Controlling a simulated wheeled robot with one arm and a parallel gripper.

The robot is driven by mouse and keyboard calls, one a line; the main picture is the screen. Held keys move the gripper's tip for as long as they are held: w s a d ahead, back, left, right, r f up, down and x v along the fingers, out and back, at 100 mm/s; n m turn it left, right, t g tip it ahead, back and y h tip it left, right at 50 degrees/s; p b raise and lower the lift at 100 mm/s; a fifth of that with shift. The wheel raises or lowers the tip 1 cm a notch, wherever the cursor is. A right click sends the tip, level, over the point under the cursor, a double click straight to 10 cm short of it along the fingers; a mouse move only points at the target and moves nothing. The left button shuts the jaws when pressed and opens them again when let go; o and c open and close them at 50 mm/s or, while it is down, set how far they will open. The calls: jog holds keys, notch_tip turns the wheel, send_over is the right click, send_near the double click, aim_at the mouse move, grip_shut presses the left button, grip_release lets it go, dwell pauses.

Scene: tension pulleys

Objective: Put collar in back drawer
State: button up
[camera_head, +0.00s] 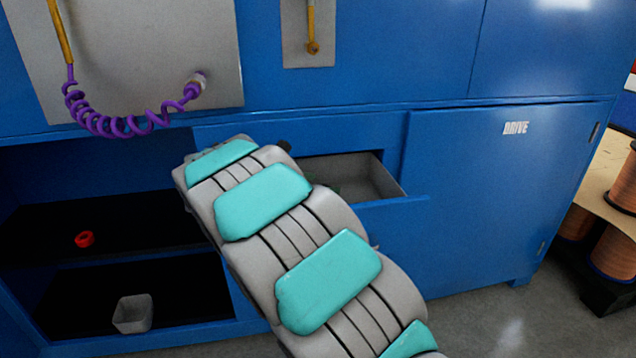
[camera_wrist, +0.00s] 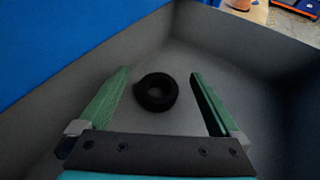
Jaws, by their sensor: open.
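A black ring-shaped collar (camera_wrist: 147,103) lies on the grey floor of the open drawer (camera_wrist: 262,45), in the wrist view. My gripper (camera_wrist: 159,76) is open, with its green fingers inside the drawer. The ring appears between and beyond the fingers, with a gap on each side. In the head view the drawer (camera_head: 374,178) is pulled out of the blue cabinet. My arm covers its left part there, and the black ring is hidden.
A red ring (camera_head: 85,239) sits on a dark shelf at left, and a grey cup (camera_head: 133,314) stands on the shelf below. A purple coiled hose (camera_head: 125,125) hangs above. The blue DRIVE door (camera_head: 490,200) is shut. Copper spools (camera_head: 613,250) stand at far right.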

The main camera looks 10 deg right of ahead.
jog(key=shift+s+d+f, duration=0.1)
jog(key=shift+d+f, duration=0.05)
jog(key=shift+f, duration=0.6)
jog(key=shift+r, duration=0.3)
jog(key=r+v, duration=0.1)
jog(key=v, duration=1.1)
jog(key=shift+r, duration=0.2)
jog(key=shift+c, duration=0.2)
